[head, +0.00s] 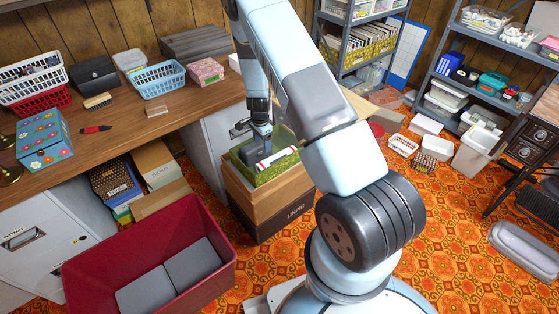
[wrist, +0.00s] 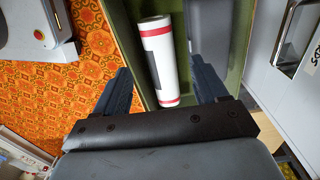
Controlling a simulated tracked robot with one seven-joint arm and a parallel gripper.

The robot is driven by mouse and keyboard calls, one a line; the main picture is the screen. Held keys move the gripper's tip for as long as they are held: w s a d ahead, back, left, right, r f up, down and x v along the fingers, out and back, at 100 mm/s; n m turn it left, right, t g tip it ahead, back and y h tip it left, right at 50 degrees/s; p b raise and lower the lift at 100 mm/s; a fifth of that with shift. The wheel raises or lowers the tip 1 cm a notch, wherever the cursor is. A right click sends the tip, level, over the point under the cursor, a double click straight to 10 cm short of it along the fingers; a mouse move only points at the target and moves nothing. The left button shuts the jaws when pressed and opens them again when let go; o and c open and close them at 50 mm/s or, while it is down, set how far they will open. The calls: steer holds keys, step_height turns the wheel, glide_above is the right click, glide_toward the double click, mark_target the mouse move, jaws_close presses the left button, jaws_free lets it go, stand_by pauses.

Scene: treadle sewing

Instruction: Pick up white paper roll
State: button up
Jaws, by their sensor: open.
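The white paper roll (head: 279,158) has red bands near its ends and lies in a green box (head: 283,178) that sits on a brown box. In the wrist view the roll (wrist: 152,38) shows a dark grey label and lies lengthwise inside the green box (wrist: 232,75). My gripper (head: 262,138) points down over the green box, close to the roll. In the wrist view its two fingers (wrist: 160,70) are apart, one on each side of the roll's near end. I cannot tell whether a finger touches it.
The brown box (head: 268,205) stands beside the wooden desk (head: 125,120) and its grey cabinet. A red bin (head: 215,262) with grey cushions is at the front left. Baskets and boxes stand on the desk.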

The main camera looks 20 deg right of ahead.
mark_target(264, 163)
step_height(264, 163, down, 14)
steer(key=shift+s+r, duration=0.1)
steer(key=shift+r, duration=0.05)
stand_by(0.7)
steer(key=shift+c, duration=0.4)
steer(key=c, duration=0.8)
